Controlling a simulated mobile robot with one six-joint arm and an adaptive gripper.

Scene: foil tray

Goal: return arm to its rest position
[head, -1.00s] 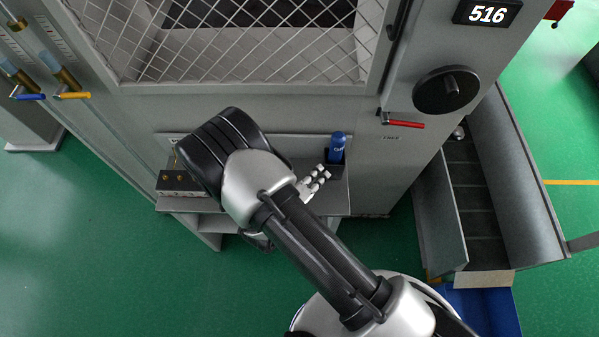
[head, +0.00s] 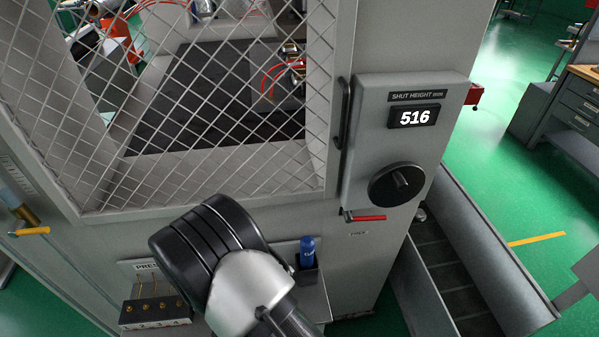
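My arm shows at the bottom centre of the head view, folded at a large black and silver joint in front of the grey press. My gripper is not in the head view, so I cannot see its fingers or whether it holds anything. The arm hides part of the small shelf (head: 313,295) on the press front.
The press has a mesh guard (head: 230,110), a display reading 516 (head: 414,116), a black knob (head: 397,184) and a red handle (head: 366,217). A blue can (head: 307,252) and a black block with brass studs (head: 155,312) sit low in front. A grey chute (head: 480,250) stands right; green floor is beyond.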

